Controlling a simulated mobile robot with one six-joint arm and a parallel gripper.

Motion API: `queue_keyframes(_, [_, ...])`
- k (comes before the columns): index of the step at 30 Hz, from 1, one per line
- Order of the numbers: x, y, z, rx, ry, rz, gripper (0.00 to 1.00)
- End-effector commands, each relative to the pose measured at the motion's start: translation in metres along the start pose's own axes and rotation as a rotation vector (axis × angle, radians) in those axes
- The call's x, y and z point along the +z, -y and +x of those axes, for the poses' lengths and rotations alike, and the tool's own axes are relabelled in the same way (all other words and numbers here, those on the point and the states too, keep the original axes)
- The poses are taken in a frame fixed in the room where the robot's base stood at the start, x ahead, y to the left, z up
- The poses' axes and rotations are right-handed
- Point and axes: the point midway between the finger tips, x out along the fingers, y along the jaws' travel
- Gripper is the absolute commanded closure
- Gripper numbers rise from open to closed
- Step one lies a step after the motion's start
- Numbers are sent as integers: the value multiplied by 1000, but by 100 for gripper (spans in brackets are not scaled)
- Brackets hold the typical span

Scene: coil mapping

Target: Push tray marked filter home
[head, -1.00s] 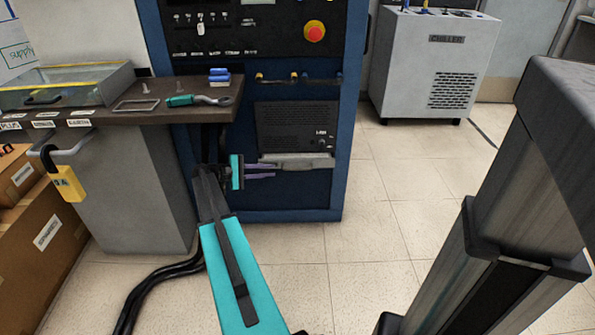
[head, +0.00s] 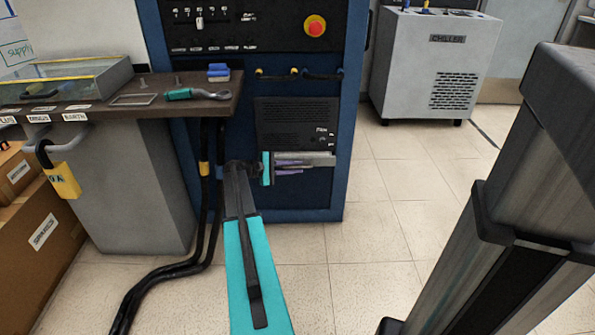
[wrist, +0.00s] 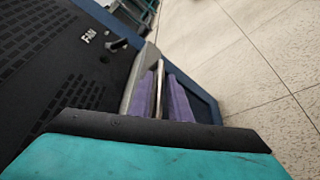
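A grey metal tray front (head: 320,159) sits just below the black fan panel on the blue cabinet. No filter mark can be read on it. In the wrist view its grey edge (wrist: 136,85) runs beside my fingers. My gripper (head: 292,167), teal with purple fingers, is at the tray front, overlapping its left part. In the wrist view a thin pale metal strip shows between the two purple fingers (wrist: 165,95). I cannot tell whether they grip it. How far the tray stands out of the cabinet is unclear.
The fan panel (head: 297,125) is directly above, marked FAN in the wrist view. Black hoses (head: 205,200) hang left of my arm. A bench (head: 130,108) with a teal-handled tool (head: 190,94) stands left. A chiller (head: 430,65) stands at the back right. The floor right of the cabinet is clear.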

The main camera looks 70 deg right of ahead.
Motion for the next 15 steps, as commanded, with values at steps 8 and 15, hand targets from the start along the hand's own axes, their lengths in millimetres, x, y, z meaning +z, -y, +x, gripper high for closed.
queue_keyframes(8, [0,0,14,0,0,0,83])
queue_keyframes(15, [0,0,14,0,0,0,83])
